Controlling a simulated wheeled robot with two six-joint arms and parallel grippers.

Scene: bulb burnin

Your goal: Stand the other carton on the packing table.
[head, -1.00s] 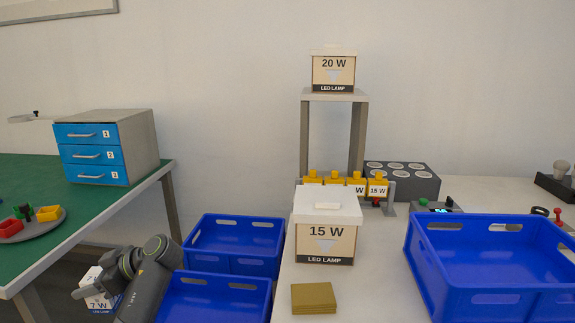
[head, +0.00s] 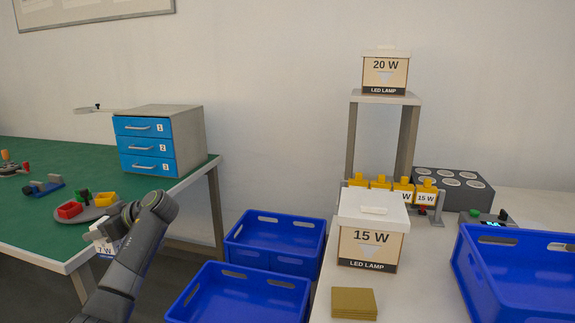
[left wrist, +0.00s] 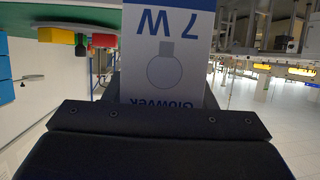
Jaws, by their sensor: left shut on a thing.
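My left gripper (head: 116,226) is shut on a small white carton marked 7 W (head: 106,249), near the front edge of the green-topped table (head: 40,235). In the head view my gripper and arm hide much of this carton. In the left wrist view the 7 W carton (left wrist: 167,55) fills the top middle, its print upside down, with a bulb drawing on it. A 15 W carton (head: 367,248) with a white lid stands on the white table (head: 430,290). A 20 W carton (head: 385,76) stands on a raised shelf (head: 385,97). My right gripper is not in view.
A round grey tray with red, yellow and green parts (head: 70,211) lies just beyond my gripper. A blue drawer unit (head: 145,147) stands behind. Blue crates (head: 245,295) are on the floor between the tables. Another blue crate (head: 520,275) stands on the white table.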

